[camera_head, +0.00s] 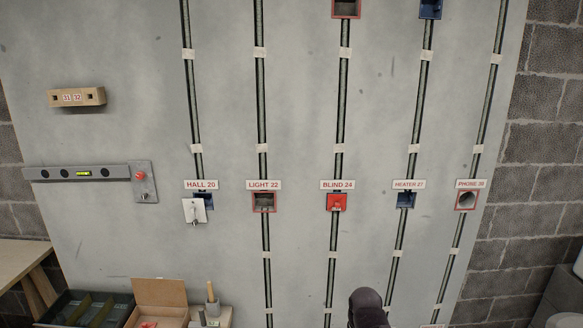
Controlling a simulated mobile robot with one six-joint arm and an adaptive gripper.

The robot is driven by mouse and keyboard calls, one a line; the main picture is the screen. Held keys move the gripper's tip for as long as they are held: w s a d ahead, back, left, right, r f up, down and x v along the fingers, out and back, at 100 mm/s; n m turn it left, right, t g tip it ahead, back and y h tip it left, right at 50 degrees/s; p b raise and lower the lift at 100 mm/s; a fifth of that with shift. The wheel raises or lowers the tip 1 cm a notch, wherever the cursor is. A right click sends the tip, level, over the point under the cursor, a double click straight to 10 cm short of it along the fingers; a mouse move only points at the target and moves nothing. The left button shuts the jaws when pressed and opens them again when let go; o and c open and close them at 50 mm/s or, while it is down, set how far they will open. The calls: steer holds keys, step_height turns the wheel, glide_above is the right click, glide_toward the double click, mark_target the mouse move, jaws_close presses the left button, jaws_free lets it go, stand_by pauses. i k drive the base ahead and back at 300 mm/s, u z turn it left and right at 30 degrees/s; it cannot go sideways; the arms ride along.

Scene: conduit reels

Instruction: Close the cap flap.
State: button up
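A white plate with a small knob (194,211) sits at the blue box (208,201) under the HALL 20 label. It covers the lower left of the box and leaves part of the opening showing. A red cover with a small handle (336,202) sits over the box under the BLIND 24 label. I cannot tell for sure which of these is the cap flap. A dark rounded part of my arm (367,308) shows at the bottom edge, well below the BLIND 24 box. My gripper's fingers cannot be made out.
Open boxes sit under LIGHT 22 (264,202), HEATER 27 (406,200) and PHONE 30 (467,200). A grey level (100,173) and a wooden block (77,97) are on the wall at left. A cardboard box (160,293) stands at lower left. The wall between the conduits is clear.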

mark_target(159, 292)
steer(key=u, duration=1.25)
steer(key=i, duration=0.8)
steer(key=z, duration=0.05)
